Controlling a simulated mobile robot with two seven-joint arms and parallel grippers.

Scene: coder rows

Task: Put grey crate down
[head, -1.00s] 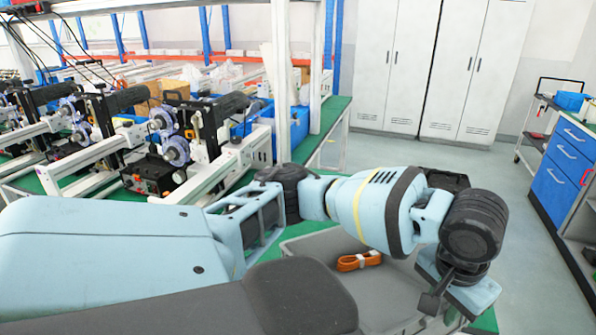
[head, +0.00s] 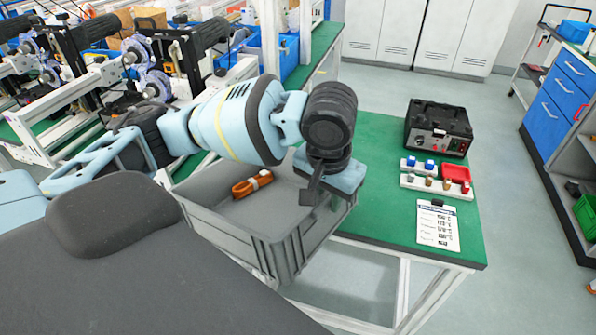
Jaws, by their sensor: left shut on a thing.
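The grey crate (head: 232,238) is in the middle of the head view, open at the top. An orange coiled cable (head: 252,184) with a pale band lies inside it. My left gripper (head: 313,192) comes down on the crate's right side and is shut on its rim; the wrist hides part of that rim. The crate overlaps the left front edge of the green-topped table (head: 385,135) in the picture. I cannot tell whether its underside touches the table. My right gripper is not in view.
On the table's right side are a black device (head: 438,128), white holders with small coloured parts (head: 430,184), a red tray (head: 456,174) and a clipboard (head: 437,225). Green tabletop is bare between these and the crate. A blue drawer cabinet (head: 562,115) stands at right.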

